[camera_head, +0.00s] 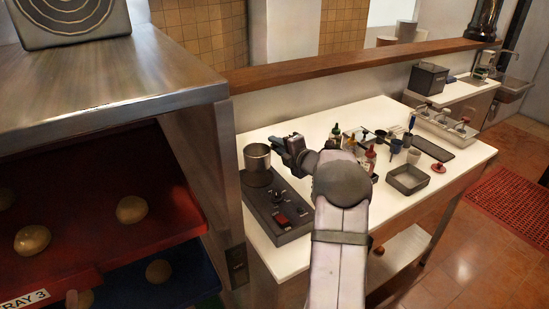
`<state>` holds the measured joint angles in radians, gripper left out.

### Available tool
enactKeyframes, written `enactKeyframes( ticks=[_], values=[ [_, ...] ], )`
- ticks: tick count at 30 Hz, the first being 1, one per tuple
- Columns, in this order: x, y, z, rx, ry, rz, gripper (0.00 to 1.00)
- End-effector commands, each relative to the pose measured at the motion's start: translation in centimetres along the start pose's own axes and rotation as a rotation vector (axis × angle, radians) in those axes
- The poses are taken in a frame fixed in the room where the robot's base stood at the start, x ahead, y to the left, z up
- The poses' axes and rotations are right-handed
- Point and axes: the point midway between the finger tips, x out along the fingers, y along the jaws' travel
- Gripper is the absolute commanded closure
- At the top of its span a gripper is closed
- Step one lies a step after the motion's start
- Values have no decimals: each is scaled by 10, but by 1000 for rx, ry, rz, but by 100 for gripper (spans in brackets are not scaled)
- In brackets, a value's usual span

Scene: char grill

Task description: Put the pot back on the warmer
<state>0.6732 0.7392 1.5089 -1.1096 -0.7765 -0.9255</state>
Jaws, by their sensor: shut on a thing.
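The pot (257,157) is a small silver metal cylinder, upright, at the left of the white counter. The warmer (293,229) is a dark flat box with a black knob and a red switch on top. The pot is at the warmer's far end, over a dark round plate (258,180). I cannot tell whether it touches the plate or is held just above it. My gripper (282,147) is at the pot's right side, shut on the pot. The fingertips and the pot's handle are hard to make out.
Several bottles and cups, including a red bottle (370,158), stand right of my arm. A grey tray (408,179) lies near the counter's front edge. A steel cabinet (185,85) with bun trays stands close on the left. The white counter (262,257) is bare around the warmer.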

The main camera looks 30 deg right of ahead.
Motion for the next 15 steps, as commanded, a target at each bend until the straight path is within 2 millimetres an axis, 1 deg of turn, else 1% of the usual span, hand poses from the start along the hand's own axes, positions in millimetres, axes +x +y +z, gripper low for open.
enactKeyframes(
  ticks=[3, 9, 15],
  values=[
    [2, -5, -1, 0, 1, 4, 100],
    [2, -10, -2, 1, 1, 4, 100],
    [7, -32, -5, 3, 2, 1, 100]
  ],
)
